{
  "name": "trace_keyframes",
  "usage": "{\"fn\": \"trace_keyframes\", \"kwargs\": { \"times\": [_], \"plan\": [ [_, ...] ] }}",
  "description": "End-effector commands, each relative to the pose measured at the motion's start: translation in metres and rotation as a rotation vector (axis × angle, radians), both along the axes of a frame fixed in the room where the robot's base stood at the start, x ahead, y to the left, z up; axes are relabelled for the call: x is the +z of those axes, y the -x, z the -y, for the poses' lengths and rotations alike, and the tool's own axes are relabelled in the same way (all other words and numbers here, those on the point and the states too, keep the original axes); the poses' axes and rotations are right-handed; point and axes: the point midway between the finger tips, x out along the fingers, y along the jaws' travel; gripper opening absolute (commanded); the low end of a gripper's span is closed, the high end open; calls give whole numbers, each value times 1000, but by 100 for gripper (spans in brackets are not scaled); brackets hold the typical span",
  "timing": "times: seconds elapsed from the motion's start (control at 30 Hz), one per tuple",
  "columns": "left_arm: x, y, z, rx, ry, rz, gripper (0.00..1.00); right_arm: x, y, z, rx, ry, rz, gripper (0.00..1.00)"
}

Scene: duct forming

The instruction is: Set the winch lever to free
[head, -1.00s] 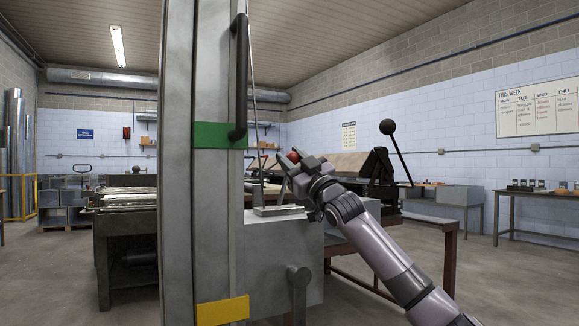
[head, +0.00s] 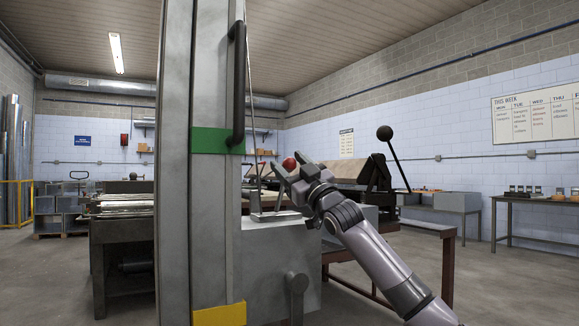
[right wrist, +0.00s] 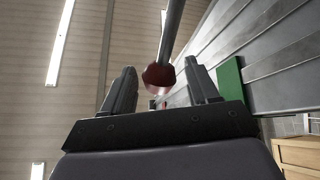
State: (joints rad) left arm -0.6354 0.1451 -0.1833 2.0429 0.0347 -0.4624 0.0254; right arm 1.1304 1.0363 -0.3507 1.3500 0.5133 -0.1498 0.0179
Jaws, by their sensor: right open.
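The winch lever's red ball knob (head: 289,164) shows in the head view, just right of the tall grey column. My right gripper (head: 294,171) is open, with its fingertips at the knob. In the right wrist view the dark red knob (right wrist: 159,77) appears between the two spread fingers, on a grey rod running up out of frame. Neither finger visibly closes on it; contact cannot be told. The lever's lower part is mostly hidden behind my gripper in the head view. My left gripper is not in view.
The grey column (head: 178,230) with a green band (head: 208,140), a yellow band (head: 219,314) and a black handle (head: 239,85) stands close to the left of my gripper. A grey box (head: 275,265) is below it. A bench machine with a black-ball lever (head: 385,133) stands behind.

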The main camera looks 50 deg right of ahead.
Motion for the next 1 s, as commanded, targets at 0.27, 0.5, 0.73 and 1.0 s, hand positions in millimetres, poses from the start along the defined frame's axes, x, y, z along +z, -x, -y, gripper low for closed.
{"fn": "trace_keyframes", "kwargs": {
  "times": [0.27, 0.5, 0.73, 1.0],
  "plan": [
    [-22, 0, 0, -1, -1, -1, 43, -24, 26, -3, 0, 2, -3, 59],
    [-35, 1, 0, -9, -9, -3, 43, -36, 47, -6, 1, 1, -2, 59],
    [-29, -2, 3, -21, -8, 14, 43, -39, 55, -7, 1, 1, -2, 59],
    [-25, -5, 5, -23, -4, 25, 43, -38, 56, -7, 1, 0, -1, 59]
  ]
}}
